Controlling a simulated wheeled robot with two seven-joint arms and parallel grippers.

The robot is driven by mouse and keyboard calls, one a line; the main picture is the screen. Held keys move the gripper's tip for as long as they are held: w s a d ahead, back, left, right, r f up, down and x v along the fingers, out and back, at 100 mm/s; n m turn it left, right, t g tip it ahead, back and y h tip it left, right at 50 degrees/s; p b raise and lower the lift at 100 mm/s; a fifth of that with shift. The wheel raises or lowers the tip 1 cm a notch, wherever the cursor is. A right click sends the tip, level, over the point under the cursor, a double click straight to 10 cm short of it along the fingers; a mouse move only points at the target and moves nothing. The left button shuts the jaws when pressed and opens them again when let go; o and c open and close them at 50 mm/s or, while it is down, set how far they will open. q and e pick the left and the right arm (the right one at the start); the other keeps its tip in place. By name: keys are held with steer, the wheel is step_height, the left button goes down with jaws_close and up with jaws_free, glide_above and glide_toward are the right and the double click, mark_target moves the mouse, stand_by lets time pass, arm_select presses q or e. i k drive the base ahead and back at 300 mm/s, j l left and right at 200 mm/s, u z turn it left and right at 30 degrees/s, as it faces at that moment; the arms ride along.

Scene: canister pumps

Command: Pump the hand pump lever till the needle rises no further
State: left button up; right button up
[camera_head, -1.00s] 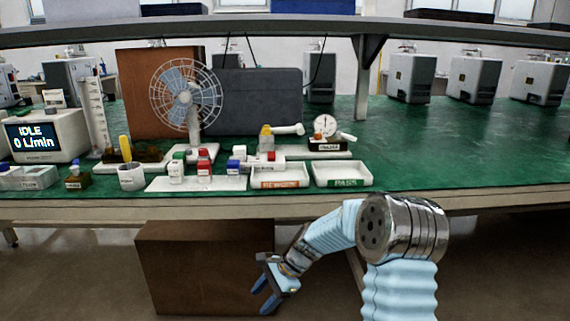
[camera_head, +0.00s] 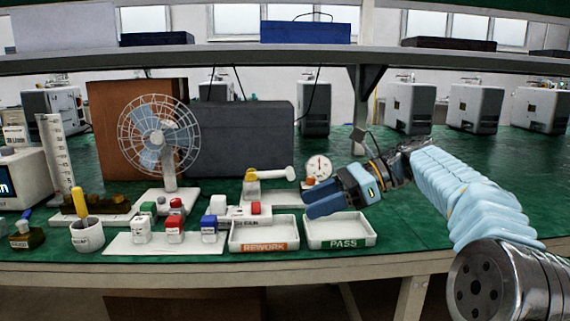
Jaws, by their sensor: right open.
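The hand pump (camera_head: 252,190) stands on a white base at mid-bench, with a yellow part on top. Its white lever (camera_head: 275,174) points to the right and lies nearly level. A round white dial gauge (camera_head: 319,166) stands right of the lever; its needle looks near upright but is too small to read. My right gripper (camera_head: 308,203) is open and empty, fingers pointing left, in front of the gauge and to the right of and nearer than the lever end. It hides the gauge's base. It appears apart from the lever. My left gripper is not in view.
White REWORK (camera_head: 264,247) and PASS (camera_head: 340,243) trays sit at the front edge below my right gripper. The green bench at right is mostly clear.

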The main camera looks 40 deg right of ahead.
mark_target(252, 175)
steer(key=i+l, duration=0.35)
steer(key=l, duration=0.2)
steer(key=i+l, duration=0.4)
steer(key=l, duration=0.15)
